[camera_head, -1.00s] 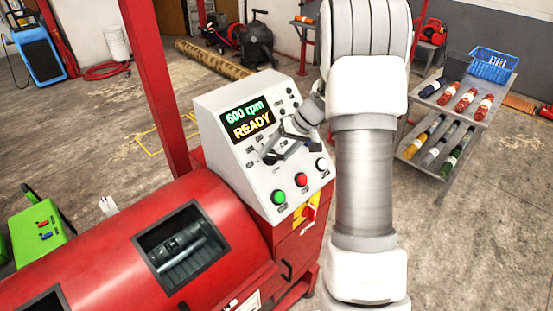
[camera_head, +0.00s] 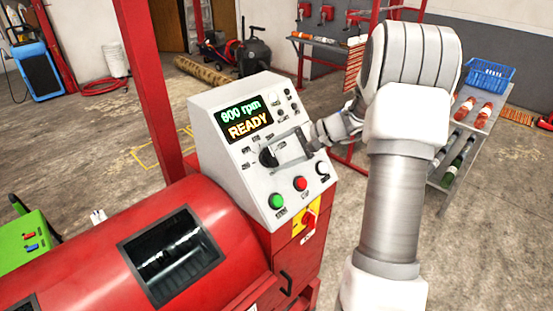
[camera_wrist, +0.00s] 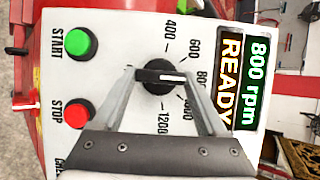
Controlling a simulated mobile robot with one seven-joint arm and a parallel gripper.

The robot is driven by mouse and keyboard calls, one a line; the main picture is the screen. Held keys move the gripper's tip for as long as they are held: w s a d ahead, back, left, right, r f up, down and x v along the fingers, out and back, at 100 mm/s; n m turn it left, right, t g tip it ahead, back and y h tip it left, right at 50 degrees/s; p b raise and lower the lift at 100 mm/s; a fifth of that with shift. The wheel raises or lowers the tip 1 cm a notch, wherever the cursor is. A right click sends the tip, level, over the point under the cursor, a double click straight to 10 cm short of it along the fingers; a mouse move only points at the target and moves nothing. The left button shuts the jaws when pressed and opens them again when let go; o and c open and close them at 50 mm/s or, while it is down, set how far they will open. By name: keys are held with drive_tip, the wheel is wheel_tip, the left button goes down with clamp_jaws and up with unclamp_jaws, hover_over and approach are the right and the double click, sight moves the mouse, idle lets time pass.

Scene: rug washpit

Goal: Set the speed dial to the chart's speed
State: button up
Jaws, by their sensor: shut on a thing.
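The speed dial (camera_head: 267,157) is a black knob on the white sloped control panel (camera_head: 230,168). It also shows in the wrist view (camera_wrist: 157,84), ringed by printed numbers from 400 to 1200. Its white pointer line faces right, toward the 800 mark. My gripper (camera_head: 273,150) is at the panel with its two fingers around the knob, shut on it; they also show in the wrist view (camera_wrist: 161,73). The display (camera_wrist: 243,78) reads 800 rpm and READY. I see no readable chart in these views.
Green START (camera_wrist: 80,43) and red STOP (camera_wrist: 76,113) buttons sit close beside the dial. A red drum machine (camera_head: 100,255) lies left of the panel, with a red post (camera_head: 150,80) behind it. A rack (camera_head: 455,150) with bottles and a blue basket stands right.

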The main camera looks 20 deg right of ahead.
drive_tip(key=m+t+b, duration=0.1)
drive_tip(key=m, duration=0.1)
drive_tip(key=m+t+b, duration=0.1)
drive_tip(key=m, duration=0.1)
drive_tip(key=shift+s+f+m+y, duration=0.2)
drive_tip(key=shift+m+y, duration=0.1)
drive_tip(key=shift+m, duration=0.1)
drive_tip(key=m+t+b, duration=0.1)
drive_tip(key=m+t, duration=0.1)
drive_tip(key=m, duration=0.2)
drive_tip(key=shift+f, duration=0.1)
drive_tip(key=m+t, duration=0.1)
drive_tip(key=m, duration=0.1)
drive_tip(key=m+h+b, duration=0.1)
drive_tip(key=m, duration=0.1)
drive_tip(key=shift+s+a+t, duration=0.1)
drive_tip(key=shift+s+t, duration=0.05)
drive_tip(key=shift+t, duration=0.25)
drive_tip(key=shift+a+m+t+h+b, duration=0.1)
drive_tip(key=shift+m+t+h+b, duration=0.55)
drive_tip(key=shift+m, duration=1.85)
drive_tip(key=shift+t+h+p, duration=0.25)
drive_tip(key=shift+h+p, duration=0.05)
drive_tip(key=shift+h, duration=0.05)
drive_tip(key=o, duration=1.3)
drive_tip(key=shift+s, duration=0.1)
drive_tip(key=v, duration=1.7)
drive_tip(key=shift+p, duration=0.3)
drive_tip(key=shift+s, duration=0.1)
